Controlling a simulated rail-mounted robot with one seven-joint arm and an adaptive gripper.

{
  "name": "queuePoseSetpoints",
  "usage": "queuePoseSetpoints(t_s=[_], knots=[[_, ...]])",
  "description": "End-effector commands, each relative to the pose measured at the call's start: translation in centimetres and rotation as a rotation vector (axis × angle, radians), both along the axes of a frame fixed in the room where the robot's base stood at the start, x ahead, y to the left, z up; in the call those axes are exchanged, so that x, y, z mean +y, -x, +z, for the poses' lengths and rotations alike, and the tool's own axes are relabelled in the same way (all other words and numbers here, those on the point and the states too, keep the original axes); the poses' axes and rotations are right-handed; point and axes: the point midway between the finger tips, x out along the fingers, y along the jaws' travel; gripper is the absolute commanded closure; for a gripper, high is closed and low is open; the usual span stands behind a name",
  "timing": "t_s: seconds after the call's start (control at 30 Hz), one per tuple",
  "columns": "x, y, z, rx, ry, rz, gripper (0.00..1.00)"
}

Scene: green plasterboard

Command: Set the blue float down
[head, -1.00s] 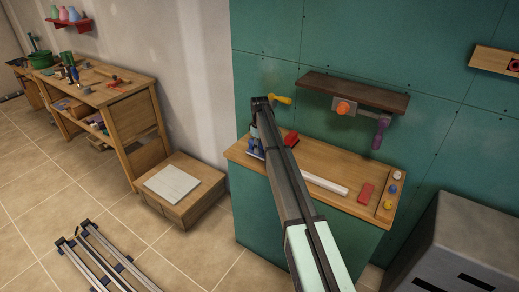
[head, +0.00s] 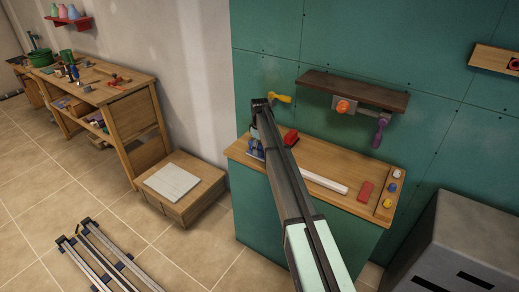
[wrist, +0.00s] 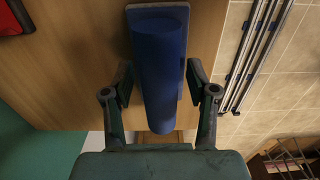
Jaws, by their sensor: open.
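The blue float (wrist: 160,62) lies in the middle of the wrist view, showing a rounded blue handle above a flat plate whose edge shows at the top and right. It rests on or just over the wooden bench top (wrist: 75,75); I cannot tell contact exactly. My gripper (wrist: 159,82) is open, with one finger on each side of the handle and a visible gap at both sides. In the head view the float (head: 254,149) shows as a small blue patch at the bench's left end, partly hidden by my arm.
A red object (head: 291,138) sits right of the float. A white bar (head: 325,182), a red block (head: 366,191) and small coloured knobs lie farther right. A dark shelf (head: 352,90) with a clamp-like tool hangs above. Bare bench lies between them.

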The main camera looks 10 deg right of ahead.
Motion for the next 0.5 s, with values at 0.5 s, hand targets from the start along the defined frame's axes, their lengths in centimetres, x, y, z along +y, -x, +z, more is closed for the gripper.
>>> queuePoseSetpoints(t_s=[0.5], knots=[[0.0,-0.1,8.4,-0.001,0.000,0.000,0.42]])
